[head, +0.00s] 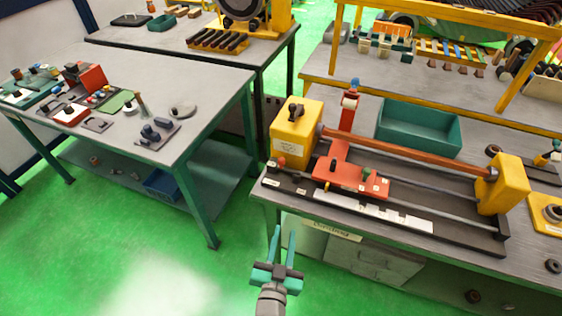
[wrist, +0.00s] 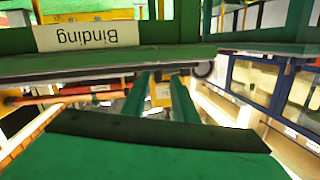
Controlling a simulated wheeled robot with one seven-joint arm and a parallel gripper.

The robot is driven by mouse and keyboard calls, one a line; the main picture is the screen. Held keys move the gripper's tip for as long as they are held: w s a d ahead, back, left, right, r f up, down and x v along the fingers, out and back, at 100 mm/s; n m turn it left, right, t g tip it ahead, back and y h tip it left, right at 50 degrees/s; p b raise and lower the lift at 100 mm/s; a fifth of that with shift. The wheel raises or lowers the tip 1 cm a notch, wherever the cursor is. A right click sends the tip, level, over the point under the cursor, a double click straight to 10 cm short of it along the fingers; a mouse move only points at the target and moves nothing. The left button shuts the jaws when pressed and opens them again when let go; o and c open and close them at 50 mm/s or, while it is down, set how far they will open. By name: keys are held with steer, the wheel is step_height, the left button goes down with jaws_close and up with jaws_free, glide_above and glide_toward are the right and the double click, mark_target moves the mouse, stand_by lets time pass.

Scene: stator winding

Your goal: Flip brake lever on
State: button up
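The winding machine (head: 405,185) stands on the right bench, with a yellow headstock (head: 294,140) at its left end. A black knob or handle (head: 295,112) sits on top of the headstock. A small red knob (head: 281,161) shows at its lower front. I cannot tell which of these is the brake lever; the labels are too small to read. My gripper (head: 284,232) is open and empty, in front of and below the bench's front left corner. Its fingers also show in the wrist view (wrist: 160,95).
A teal bin (head: 419,125) stands behind the machine. The right bench (head: 262,192) has drawers below and a "Binding" label, upside down in the wrist view (wrist: 88,36). A left bench (head: 190,80) holds small parts. Green floor (head: 130,260) is clear around my gripper.

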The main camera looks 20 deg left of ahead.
steer(key=m+t, duration=0.1)
steer(key=m, duration=0.1)
glide_toward(281, 162)
steer(key=f, duration=0.1)
steer(key=shift+h, duration=0.4)
steer(key=w, duration=0.3)
steer(key=w+a, duration=0.1)
steer(key=w, duration=0.3)
steer(key=w+a, duration=0.1)
steer(key=w, duration=0.3)
steer(key=shift+f, duration=0.1)
jaws_close()
